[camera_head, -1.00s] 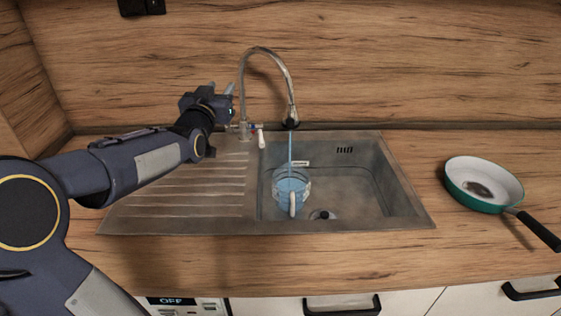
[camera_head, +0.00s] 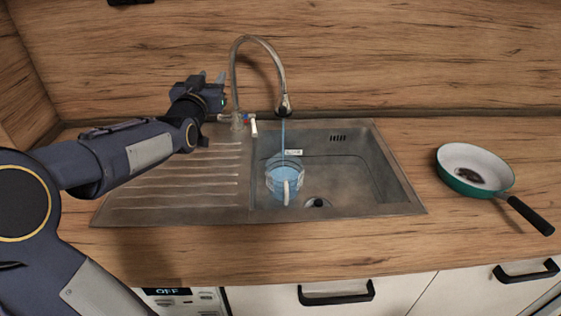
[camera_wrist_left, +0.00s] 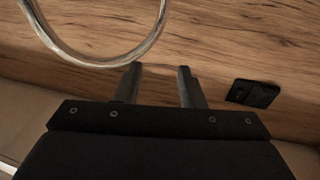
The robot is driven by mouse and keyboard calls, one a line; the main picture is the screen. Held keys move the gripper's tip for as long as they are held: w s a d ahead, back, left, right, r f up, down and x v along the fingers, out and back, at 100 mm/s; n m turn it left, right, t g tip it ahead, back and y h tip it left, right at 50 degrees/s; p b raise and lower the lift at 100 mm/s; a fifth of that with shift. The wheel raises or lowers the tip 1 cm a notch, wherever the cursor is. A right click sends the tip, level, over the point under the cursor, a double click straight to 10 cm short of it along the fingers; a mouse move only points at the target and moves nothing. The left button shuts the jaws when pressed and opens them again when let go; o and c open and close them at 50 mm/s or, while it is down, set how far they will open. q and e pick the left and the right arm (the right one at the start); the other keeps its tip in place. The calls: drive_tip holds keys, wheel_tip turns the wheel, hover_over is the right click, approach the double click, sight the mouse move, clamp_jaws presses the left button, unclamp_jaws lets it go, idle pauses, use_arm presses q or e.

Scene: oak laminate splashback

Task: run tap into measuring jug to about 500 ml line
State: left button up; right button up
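The chrome tap (camera_head: 236,70) arches over the sink, and a blue water stream (camera_head: 283,133) runs from its spout. The measuring jug (camera_head: 284,178) stands upright in the sink basin under the spout, its pale handle toward me, with bluish water inside. The exact level against its marks is too small to read. The tap's white lever (camera_head: 253,128) is at the base. My left gripper (camera_head: 212,80) is up and left of the tap, apart from the lever. In the left wrist view the fingers (camera_wrist_left: 157,82) are spread with nothing between them. My right gripper is not in view.
The steel sink (camera_head: 345,165) has a ribbed drainboard (camera_head: 180,180) on its left and a drain beside the jug. A green-and-white frying pan (camera_head: 470,160) lies on the right worktop. A black socket (camera_wrist_left: 252,93) is on the wooden splashback.

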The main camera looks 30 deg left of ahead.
use_arm(q)
drive_tip(key=w+a+f+g+p, duration=0.1)
drive_tip(key=w+a+f, duration=0.1)
drive_tip(key=a+f, duration=0.35)
drive_tip(key=w+a+f+p, duration=0.1)
drive_tip(key=w+a+f, duration=0.1)
drive_tip(key=f, duration=0.7)
drive_tip(key=x, duration=0.5)
drive_tip(key=p+x, duration=0.1)
drive_tip(key=x, duration=0.1)
drive_tip(key=shift+w+d, duration=0.15)
drive_tip(key=shift+w, duration=0.2)
clamp_jaws()
